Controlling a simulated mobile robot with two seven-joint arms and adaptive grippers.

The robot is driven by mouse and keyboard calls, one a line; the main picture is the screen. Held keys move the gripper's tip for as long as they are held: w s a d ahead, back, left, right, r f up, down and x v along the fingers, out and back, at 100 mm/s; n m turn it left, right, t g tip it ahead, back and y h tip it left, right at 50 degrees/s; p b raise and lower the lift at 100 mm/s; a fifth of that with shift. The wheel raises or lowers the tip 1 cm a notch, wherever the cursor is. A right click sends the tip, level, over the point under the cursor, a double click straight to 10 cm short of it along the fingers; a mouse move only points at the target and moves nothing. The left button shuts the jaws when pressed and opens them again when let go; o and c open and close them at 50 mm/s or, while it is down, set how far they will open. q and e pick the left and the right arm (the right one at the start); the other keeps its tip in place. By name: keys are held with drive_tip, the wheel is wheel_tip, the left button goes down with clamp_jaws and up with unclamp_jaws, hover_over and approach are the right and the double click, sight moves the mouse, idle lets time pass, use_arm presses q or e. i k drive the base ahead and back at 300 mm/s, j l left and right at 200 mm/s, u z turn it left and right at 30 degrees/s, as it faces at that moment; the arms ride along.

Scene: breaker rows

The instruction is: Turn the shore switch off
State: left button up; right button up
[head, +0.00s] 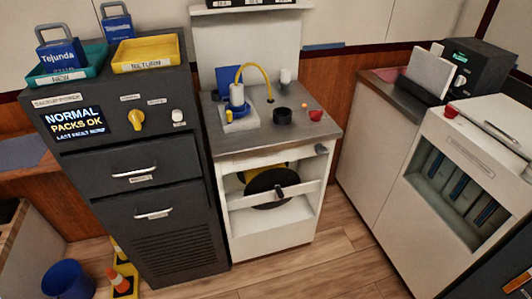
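No label that I can read says shore, so I cannot tell which control is the shore switch. On the front of the dark cabinet (150,212) at left, a yellow rotary knob (137,119) sits right of a lit display (74,122). The display reads "NORMAL PACKS OK", with a smaller line below. A white knob or switch (178,116) is further right on the same panel. Small labels near these controls are too small to read. Neither of my grippers is in view.
A white workstation (222,186) with a yellow cable (253,67) stands centre. A white battery unit (478,125) stands right. A cone (119,282) and blue bin (67,279) are lower left.

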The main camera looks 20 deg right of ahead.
sight(315, 115)
drive_tip(key=i+l+z, duration=0.5)
drive_tip(key=z, duration=0.25)
drive_tip(key=i, duration=0.1)
